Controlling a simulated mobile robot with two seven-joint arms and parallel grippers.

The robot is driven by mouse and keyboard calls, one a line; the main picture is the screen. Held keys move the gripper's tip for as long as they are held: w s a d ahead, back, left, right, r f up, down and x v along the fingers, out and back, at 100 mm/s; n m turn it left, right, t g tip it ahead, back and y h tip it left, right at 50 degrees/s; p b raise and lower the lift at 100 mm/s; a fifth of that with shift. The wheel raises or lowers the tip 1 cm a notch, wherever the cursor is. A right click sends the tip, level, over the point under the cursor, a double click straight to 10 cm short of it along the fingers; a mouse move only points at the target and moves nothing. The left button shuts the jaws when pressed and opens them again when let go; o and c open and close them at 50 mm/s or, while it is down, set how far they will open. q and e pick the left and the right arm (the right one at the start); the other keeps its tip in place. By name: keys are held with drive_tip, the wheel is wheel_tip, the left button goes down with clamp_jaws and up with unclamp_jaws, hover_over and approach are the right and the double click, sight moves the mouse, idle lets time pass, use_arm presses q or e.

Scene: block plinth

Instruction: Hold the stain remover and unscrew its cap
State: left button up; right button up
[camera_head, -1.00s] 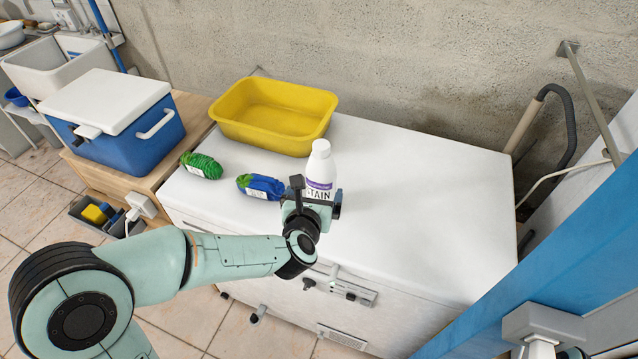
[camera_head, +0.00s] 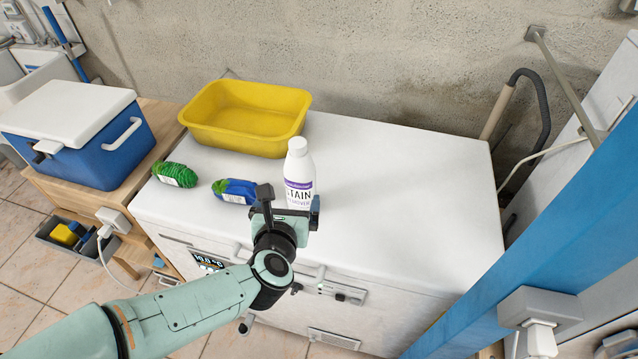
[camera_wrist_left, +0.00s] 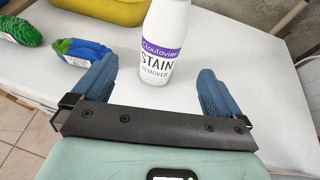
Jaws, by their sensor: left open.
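The stain remover (camera_head: 299,176) is a white bottle with a purple band and a white cap (camera_head: 298,146). It stands upright on the white chest top, and the left wrist view shows its label and lower body (camera_wrist_left: 158,55), with the cap cut off. My left gripper (camera_head: 287,200) is at the front edge of the chest top, just in front of the bottle. In the left wrist view its two blue fingers (camera_wrist_left: 152,88) are wide apart, with the bottle beyond and between their tips, not gripped. My right gripper is in neither view.
A yellow basin (camera_head: 245,122) stands behind on the white chest (camera_head: 400,190). Green yarn (camera_head: 174,174) and blue-green yarn (camera_head: 235,190) lie left of the bottle. A blue cooler (camera_head: 95,150) stands on a wooden bench at left. The chest top is clear right of the bottle.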

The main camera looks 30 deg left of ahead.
sight(297, 146)
use_arm(q)
drive_tip(key=b+x, duration=0.1)
drive_tip(key=x, duration=0.6)
drive_tip(key=shift+w+a+f, duration=0.2)
drive_tip(key=shift+w+f, duration=0.05)
drive_tip(key=shift+d+x, duration=0.15)
drive_tip(key=shift+x, duration=1.2)
drive_tip(key=shift+d+x, duration=0.15)
drive_tip(key=shift+x, duration=1.2)
drive_tip(key=shift+w+f, duration=0.1)
drive_tip(key=shift+c, duration=0.3)
drive_tip(key=c, duration=1.2)
wheel_tip(297, 146, up, 11)
drive_tip(key=p, duration=0.4)
drive_tip(key=shift+f, duration=0.25)
drive_tip(key=shift+c, duration=0.2)
wheel_tip(297, 146, up, 10)
drive_tip(key=p, duration=0.4)
drive_tip(key=shift+f, duration=0.2)
